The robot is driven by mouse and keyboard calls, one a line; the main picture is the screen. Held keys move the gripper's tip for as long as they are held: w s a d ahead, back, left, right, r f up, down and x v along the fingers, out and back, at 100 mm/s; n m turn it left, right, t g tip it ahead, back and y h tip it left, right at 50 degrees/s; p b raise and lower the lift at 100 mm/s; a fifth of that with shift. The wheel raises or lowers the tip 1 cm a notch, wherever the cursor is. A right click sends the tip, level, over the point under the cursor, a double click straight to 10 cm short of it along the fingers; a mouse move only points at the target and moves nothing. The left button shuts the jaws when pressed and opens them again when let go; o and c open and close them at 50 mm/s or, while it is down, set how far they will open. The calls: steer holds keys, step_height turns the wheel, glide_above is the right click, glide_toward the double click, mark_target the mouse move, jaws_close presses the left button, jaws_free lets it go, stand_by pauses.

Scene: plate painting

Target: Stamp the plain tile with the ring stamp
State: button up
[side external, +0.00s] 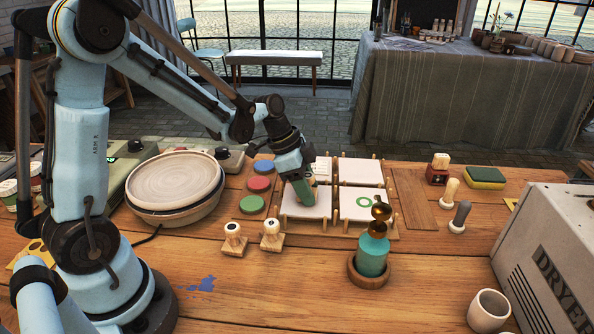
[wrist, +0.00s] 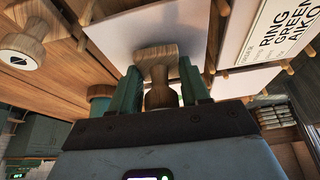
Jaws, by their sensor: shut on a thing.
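My gripper (side external: 303,184) is shut on a wooden stamp, whose block (wrist: 155,55) and dark handle (wrist: 160,96) show between the fingers in the wrist view. Its printing face is hidden, so I cannot see its motif. The stamp is over the front-left tile (side external: 302,210), which looks plain white where visible; it also shows in the wrist view (wrist: 115,35). I cannot tell whether the stamp touches it. The front-right tile (side external: 350,201) carries a green ring. A blank white tile (side external: 358,171) lies behind it. A card (wrist: 285,38) reads "RING GREEN AIKO".
Blue (side external: 262,167), red (side external: 259,184) and green (side external: 252,204) pads lie left of the tile rack. Two stamps (side external: 233,240) (side external: 271,236) stand in front. A teal bottle (side external: 373,254), a cup (side external: 488,310) and a dryer (side external: 548,255) stand to the right.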

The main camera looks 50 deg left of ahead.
stand_by(0.4)
steer(key=shift+r, duration=3.5)
